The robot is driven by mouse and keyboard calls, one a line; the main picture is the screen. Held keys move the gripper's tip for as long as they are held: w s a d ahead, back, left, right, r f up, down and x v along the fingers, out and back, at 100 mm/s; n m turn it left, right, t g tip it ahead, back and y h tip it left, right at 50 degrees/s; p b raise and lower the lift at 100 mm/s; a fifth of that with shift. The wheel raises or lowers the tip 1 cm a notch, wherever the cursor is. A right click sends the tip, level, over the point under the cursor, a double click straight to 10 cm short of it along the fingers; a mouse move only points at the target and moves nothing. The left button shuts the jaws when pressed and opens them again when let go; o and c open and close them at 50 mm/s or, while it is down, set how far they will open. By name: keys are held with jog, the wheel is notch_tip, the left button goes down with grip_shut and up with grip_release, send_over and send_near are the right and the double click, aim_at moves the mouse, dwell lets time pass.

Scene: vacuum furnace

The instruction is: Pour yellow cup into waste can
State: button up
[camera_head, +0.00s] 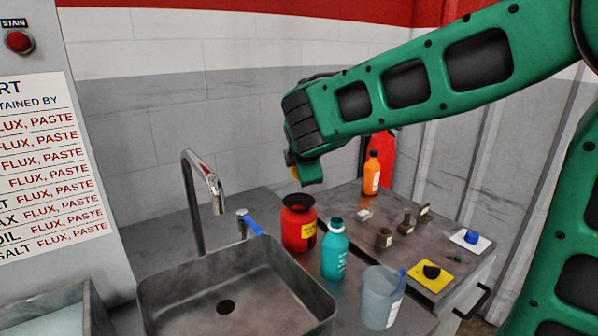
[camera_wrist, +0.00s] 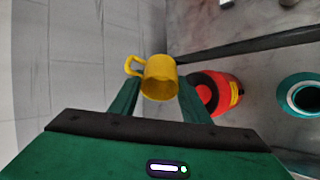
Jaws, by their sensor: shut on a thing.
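The yellow cup (camera_wrist: 160,74) is between the two fingers of my gripper (camera_wrist: 158,92) in the wrist view, with its handle to the left. My gripper is shut on it. I cannot tell the cup's tilt or contents. In the head view, only a sliver of yellow (camera_head: 290,158) shows beside my gripper (camera_head: 302,176), the rest hidden behind it. The red can with a black funnel-shaped top and yellow label (camera_head: 293,236), apparently the waste can, stands below my gripper.
A teal bottle (camera_head: 334,256) stands close right of the red can. A sink (camera_head: 180,286) with a tall faucet (camera_head: 190,200) is to the left. A translucent beaker (camera_head: 378,296), an orange bottle (camera_head: 372,176) and a yellow pad (camera_head: 434,278) are on the counter.

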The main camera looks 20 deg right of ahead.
jog(key=g+y, duration=0.1)
jog(key=g, duration=0.1)
jog(key=d+f+m+g+y, duration=0.1)
jog(key=shift+w+g+y, duration=0.3)
jog(key=shift+w, duration=0.05)
jog(key=shift+w+d+f+m+g+y, duration=0.1)
jog(key=shift+f+m+g+y, duration=0.1)
jog(key=shift+g+y, duration=0.35)
jog(key=shift+w+f+m+g+y, duration=0.1)
jog(key=shift+f+g+y, duration=0.1)
jog(key=shift+g+y, duration=0.3)
jog(key=g+y, duration=0.1)
jog(key=f+g+y, duration=0.1)
jog(key=shift+m+g, duration=0.3)
jog(key=shift+g, duration=0.05)
jog(key=shift+y, duration=0.25)
jog(key=shift+s+r, duration=0.1)
jog(key=shift+r, duration=2.35)
